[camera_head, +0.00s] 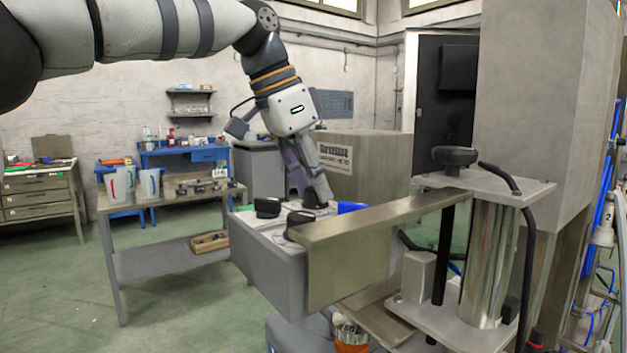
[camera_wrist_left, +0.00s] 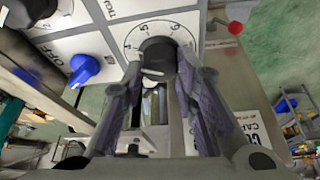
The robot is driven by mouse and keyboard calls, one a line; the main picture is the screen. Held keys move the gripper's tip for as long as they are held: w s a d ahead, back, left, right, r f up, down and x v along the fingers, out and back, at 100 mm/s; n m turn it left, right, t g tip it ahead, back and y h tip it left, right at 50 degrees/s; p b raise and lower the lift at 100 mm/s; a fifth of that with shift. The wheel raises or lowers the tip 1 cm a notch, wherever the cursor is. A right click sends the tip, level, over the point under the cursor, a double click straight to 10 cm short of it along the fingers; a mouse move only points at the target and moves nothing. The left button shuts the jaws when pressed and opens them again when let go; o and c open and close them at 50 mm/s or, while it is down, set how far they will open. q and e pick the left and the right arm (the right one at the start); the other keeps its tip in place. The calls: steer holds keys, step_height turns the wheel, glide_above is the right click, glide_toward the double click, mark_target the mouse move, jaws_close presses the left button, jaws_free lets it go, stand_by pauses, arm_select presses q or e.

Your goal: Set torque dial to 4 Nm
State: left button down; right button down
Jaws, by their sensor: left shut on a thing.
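The torque dial is a black knob (camera_wrist_left: 157,56) on a round white scale (camera_wrist_left: 150,30) in the left wrist view. Printed numbers, among them 4, 5 and 6, show on the far side of the knob. A white mark is on the knob's near side; I cannot tell which number the dial is set to. My left gripper (camera_wrist_left: 155,78) has its two fingers on either side of the knob and is shut on it. In the head view my left gripper (camera_head: 315,199) reaches down onto the grey control box (camera_head: 268,270). My right gripper is not in view.
A blue knob (camera_wrist_left: 85,69) by an OFF label and another black knob (camera_wrist_left: 35,8) are on the same panel. A red ball (camera_wrist_left: 235,28) is at the right. In the head view a metal beam (camera_head: 375,218) crosses in front of the box, joining a post (camera_head: 490,260).

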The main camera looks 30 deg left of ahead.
arm_select(q)
steer(key=c, duration=1.3)
jaws_free()
steer(key=v, duration=1.2)
steer(key=shift+w, duration=0.1)
